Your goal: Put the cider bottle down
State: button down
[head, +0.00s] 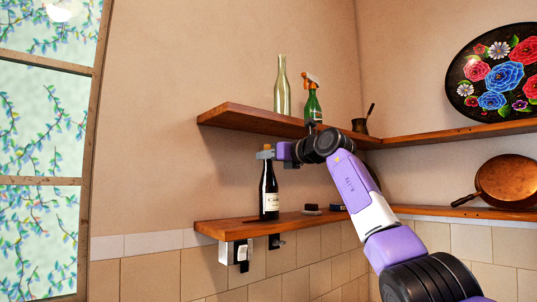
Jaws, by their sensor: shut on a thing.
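The cider bottle (269,198) is dark with a pale label and a tan top. It stands upright at the lower wooden shelf (240,228), near the shelf's left end. Its base appears to meet the shelf top, though I cannot tell for sure whether it touches. My gripper (265,154) is shut on the bottle's neck, reaching in from the right just under the upper shelf. Part of the neck is hidden by the fingers.
The upper shelf (225,115) holds a clear bottle (282,92), a green spray bottle (313,106) and a small pot (360,126). Small dark items (311,208) lie right of the cider bottle. A copper pan (508,180) and a floral tray (497,72) stand further right.

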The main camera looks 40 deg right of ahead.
jog(key=shift+f+b, duration=0.35)
jog(key=shift+f, duration=0.15)
dwell(0.4)
jog(key=c, duration=1.1)
grip_release()
jog(key=shift+o, duration=0.2)
jog(key=shift+s+f, duration=0.1)
